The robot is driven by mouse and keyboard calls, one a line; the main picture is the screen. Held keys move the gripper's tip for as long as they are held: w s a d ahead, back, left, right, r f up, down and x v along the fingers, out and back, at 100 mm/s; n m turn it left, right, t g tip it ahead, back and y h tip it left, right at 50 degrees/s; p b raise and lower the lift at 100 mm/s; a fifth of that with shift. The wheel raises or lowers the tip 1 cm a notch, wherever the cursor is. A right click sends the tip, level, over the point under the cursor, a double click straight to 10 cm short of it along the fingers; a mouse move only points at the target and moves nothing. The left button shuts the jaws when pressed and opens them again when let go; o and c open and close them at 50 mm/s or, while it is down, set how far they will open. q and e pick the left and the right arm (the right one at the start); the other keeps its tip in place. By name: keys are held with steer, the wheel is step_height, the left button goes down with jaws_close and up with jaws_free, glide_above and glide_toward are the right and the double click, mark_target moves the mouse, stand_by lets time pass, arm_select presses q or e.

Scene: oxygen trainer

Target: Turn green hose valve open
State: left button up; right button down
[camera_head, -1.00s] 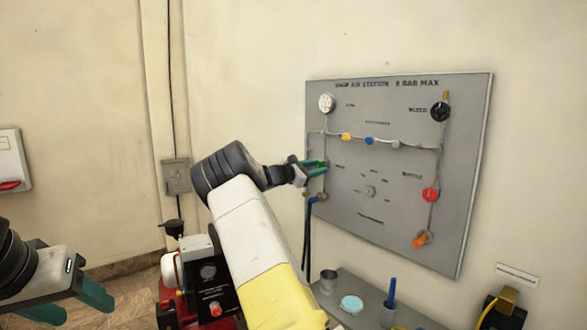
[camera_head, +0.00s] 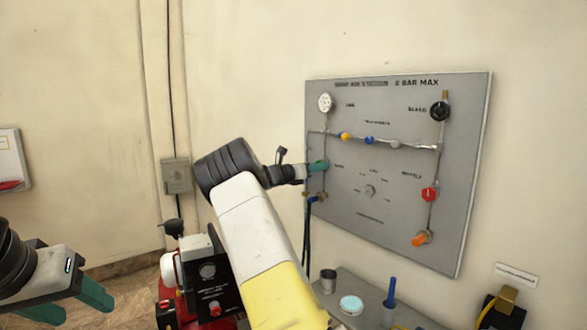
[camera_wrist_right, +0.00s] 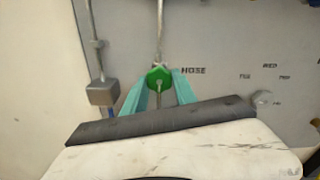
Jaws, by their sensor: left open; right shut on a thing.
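The green hose valve (camera_wrist_right: 158,77) is on the grey wall panel (camera_head: 400,240), left of the HOSE label, with a metal pipe running up from it. My right gripper (camera_wrist_right: 158,90) is shut on the valve, with one teal finger on each side of it in the right wrist view. In the head view, my right gripper (camera_head: 318,166) reaches the panel's left edge, and its fingers hide the valve. My left gripper (camera_head: 70,305) is open and empty at the lower left, away from the panel.
The panel also has a red knob (camera_head: 430,194), an orange valve (camera_head: 422,238), a black knob (camera_head: 439,111) and a blue valve (camera_head: 317,198) just below my right gripper. A shelf with a metal cup (camera_head: 328,281) and a blue-topped item (camera_head: 351,305) sits below. A red and black machine (camera_head: 205,290) stands on the floor.

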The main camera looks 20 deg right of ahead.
steer(key=shift+f+n, duration=0.1)
steer(key=shift+n, duration=0.2)
steer(key=c, duration=1)
jaws_free()
steer(key=v, duration=0.7)
steer(key=shift+a, duration=0.4)
steer(key=shift+s, duration=0.15)
